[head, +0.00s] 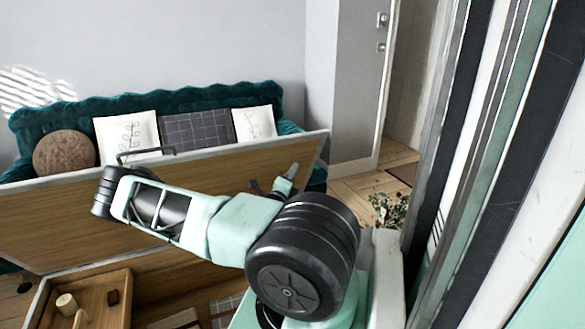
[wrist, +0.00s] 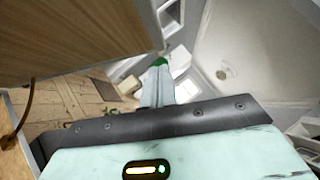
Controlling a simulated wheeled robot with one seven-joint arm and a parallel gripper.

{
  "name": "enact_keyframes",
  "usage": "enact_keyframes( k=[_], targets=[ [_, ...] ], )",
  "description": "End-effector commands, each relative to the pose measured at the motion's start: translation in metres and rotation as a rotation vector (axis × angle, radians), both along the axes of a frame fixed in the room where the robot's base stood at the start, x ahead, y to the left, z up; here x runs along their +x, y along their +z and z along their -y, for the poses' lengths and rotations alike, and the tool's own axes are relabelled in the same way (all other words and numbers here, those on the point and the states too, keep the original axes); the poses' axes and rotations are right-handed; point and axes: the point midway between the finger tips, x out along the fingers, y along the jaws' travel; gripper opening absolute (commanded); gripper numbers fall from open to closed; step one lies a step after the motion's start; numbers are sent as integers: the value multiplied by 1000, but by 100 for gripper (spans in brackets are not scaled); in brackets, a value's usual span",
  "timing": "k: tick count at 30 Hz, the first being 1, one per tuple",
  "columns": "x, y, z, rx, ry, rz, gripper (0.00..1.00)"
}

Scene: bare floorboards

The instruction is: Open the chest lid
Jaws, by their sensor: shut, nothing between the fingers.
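The chest lid (head: 60,222) is a wide wooden panel with a pale edge, raised steeply at the back of the chest (head: 37,305). A dark handle (head: 147,152) shows at its top edge. In the wrist view the lid (wrist: 70,35) fills the upper left. My gripper (head: 284,181) is in front of the lid's right part, partly behind my arm; I cannot tell whether it touches. Its fingers are together and empty in the wrist view (wrist: 158,68). My arm hides part of the lid and of the chest's inside.
Inside the chest a wooden tray (head: 124,290) holds small items, with folded cloths (head: 175,320) beside it. A green sofa (head: 200,98) with cushions stands behind the lid. A plant (head: 388,208) is at the right. Floorboards (head: 365,190) are clear toward the doorway.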

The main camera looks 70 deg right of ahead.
Motion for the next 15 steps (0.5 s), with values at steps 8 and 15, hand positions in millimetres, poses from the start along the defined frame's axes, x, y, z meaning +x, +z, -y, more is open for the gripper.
enact_keyframes(
  k=[8, 15],
  targets=[
    [-9, 22, 54, -3, -5, 2, 0],
    [0, 38, 89, -3, 1, 5, 0]
  ],
)
